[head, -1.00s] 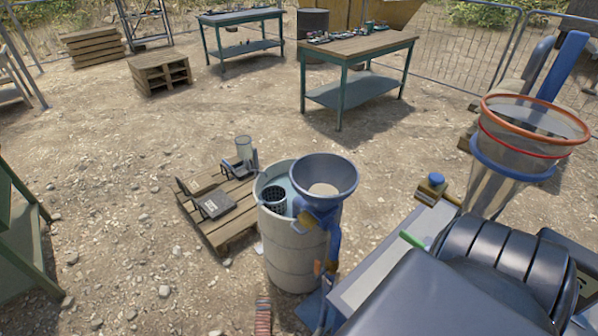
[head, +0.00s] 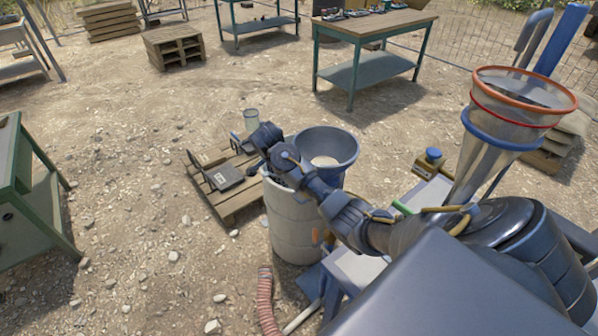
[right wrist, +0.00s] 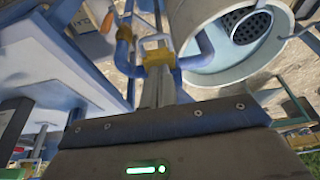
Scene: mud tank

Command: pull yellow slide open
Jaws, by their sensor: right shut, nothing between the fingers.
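The yellow slide (right wrist: 157,59) shows in the right wrist view, on blue pipework beside the white barrel, with a pale metal loop next to it. In the head view my right arm covers that spot, below the blue funnel (head: 326,150). My right gripper (right wrist: 158,80) is shut and empty. Its narrow fingers point at the yellow slide and overlap it in the right wrist view; I cannot tell whether they touch it. In the head view my right arm reaches from the right across the barrel's top. My left gripper is not in view.
The white barrel (head: 293,225) holds a black basket (right wrist: 248,24). A ribbed pink hose (head: 266,300) lies in front. A blue-and-white machine stands right of the barrel.

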